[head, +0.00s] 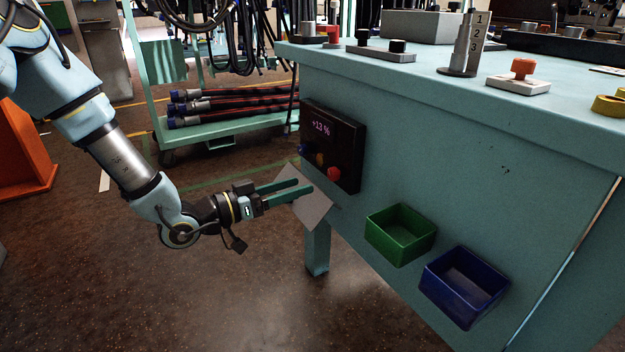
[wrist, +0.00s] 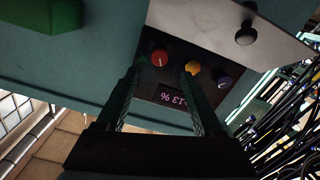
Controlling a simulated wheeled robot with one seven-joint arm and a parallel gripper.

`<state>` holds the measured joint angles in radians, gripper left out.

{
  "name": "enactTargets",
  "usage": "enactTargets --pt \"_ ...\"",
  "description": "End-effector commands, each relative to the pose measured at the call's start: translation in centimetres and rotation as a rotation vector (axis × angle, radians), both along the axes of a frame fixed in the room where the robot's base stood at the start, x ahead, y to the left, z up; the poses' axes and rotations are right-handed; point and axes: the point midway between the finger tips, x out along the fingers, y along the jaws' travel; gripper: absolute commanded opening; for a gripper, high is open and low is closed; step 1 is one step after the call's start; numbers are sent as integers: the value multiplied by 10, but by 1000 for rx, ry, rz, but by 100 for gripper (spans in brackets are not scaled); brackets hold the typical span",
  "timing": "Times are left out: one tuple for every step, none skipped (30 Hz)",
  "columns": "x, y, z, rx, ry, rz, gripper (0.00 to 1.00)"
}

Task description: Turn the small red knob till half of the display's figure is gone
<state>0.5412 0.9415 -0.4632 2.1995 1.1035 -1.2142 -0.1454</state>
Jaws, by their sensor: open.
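A black control box (head: 351,128) is fixed to the side of the teal bench. Its display (head: 321,128) reads +13 %; the wrist view shows this display (wrist: 173,97) upside down. Below the figure sit a red knob (head: 334,173), a yellow knob (head: 320,159) and a blue knob, partly hidden in the head view. In the wrist view the red knob (wrist: 159,58) has a pale pointer line and appears between my fingers, ahead of the tips. My gripper (head: 304,187) is open and empty, in front of and slightly below the box, apart from the knobs.
A pale plate (head: 313,203) is close behind my fingertips, below the box. A green bin (head: 400,234) and a blue bin (head: 464,286) hang to the right. A hose trolley (head: 215,128) stands behind. Open floor lies below my arm.

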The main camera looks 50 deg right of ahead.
Motion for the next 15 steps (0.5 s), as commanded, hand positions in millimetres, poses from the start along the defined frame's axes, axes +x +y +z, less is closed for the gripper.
enactTargets --pt "4 8 1 0 0 2 69" --pt "5 12 1 0 0 2 69" --pt "7 16 0 1 1 2 69" --pt "8 19 0 0 0 1 69" --pt "9 21 0 0 0 0 69" --pt "10 24 0 0 0 0 69" --pt "10 26 0 0 0 1 69" --pt "11 27 0 0 0 1 69" --pt "11 28 0 0 0 0 69" --pt "11 28 0 0 0 0 69" --pt "11 28 0 0 0 0 69" --pt "11 28 0 0 0 0 69" --pt "11 28 0 0 0 0 69" --pt "11 28 0 0 0 0 69" --pt "11 28 0 0 0 -1 69"
